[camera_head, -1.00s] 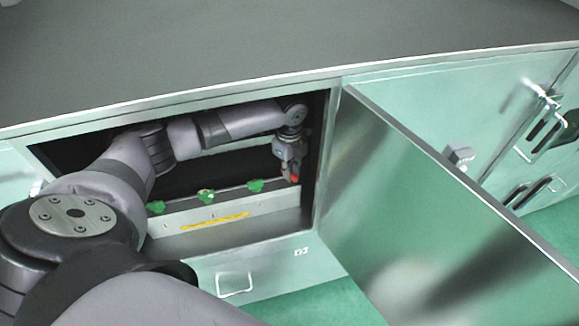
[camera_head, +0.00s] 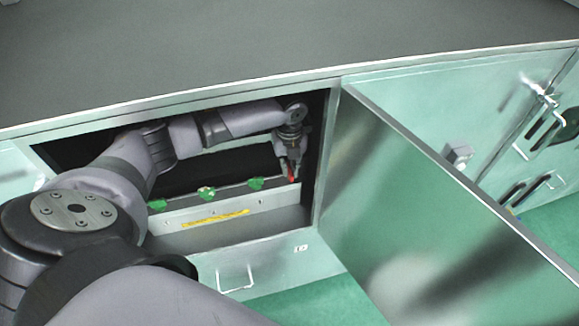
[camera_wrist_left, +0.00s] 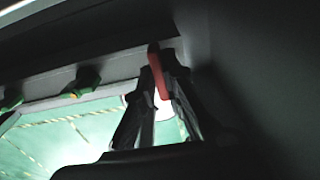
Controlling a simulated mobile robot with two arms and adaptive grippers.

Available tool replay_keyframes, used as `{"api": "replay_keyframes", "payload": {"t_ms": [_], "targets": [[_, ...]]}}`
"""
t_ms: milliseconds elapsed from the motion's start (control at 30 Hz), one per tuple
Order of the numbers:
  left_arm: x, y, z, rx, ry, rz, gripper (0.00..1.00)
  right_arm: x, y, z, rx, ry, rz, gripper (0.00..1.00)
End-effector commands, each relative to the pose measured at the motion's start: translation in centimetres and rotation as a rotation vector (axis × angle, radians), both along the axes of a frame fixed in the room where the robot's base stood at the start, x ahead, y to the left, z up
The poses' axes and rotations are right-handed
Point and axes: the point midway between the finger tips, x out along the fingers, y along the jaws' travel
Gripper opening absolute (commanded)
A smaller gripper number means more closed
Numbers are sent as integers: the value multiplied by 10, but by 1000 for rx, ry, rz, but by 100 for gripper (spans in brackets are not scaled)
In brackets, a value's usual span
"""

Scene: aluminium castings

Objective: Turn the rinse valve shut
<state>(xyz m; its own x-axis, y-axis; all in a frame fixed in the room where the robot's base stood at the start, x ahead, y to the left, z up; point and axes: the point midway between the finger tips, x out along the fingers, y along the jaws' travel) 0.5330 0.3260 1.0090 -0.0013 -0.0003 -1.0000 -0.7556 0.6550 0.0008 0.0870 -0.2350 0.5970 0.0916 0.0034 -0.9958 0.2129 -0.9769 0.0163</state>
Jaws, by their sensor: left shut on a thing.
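The valve with a red handle (camera_head: 291,174) is at the right end of a row inside the open cabinet. My left gripper (camera_head: 289,170) reaches down onto it, shut on the red handle. In the left wrist view the red handle (camera_wrist_left: 159,74) lies between the two dark fingers of the left gripper (camera_wrist_left: 163,88), slightly slanted. The gripper hides the valve's body. No label on the red-handled valve can be read. My right gripper is not in view.
Green-handled valves (camera_head: 207,193) sit to the left on the same light panel (camera_head: 175,220), which bears a yellow strip (camera_head: 216,218). The cabinet's right wall is close beside the gripper. The open door (camera_head: 400,200) stands out to the right; the counter is above.

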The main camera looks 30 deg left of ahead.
Motion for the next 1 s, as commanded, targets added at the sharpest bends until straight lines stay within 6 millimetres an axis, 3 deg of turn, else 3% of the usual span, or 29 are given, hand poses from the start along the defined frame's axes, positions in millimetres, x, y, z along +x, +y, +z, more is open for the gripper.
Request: {"api": "replay_keyframes", "payload": {"t_ms": [400, 433, 700, 1000], "targets": [[2, 0, 3, 0, -6, -9, 0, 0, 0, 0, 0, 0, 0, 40], [2, 0, 3, 0, -6, -9, 11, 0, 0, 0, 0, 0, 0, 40], [1, 0, 1, 0, -3, -8, 29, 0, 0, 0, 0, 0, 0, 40], [0, 0, 0, 0, -1, -6, 30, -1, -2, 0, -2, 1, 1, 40]]}}
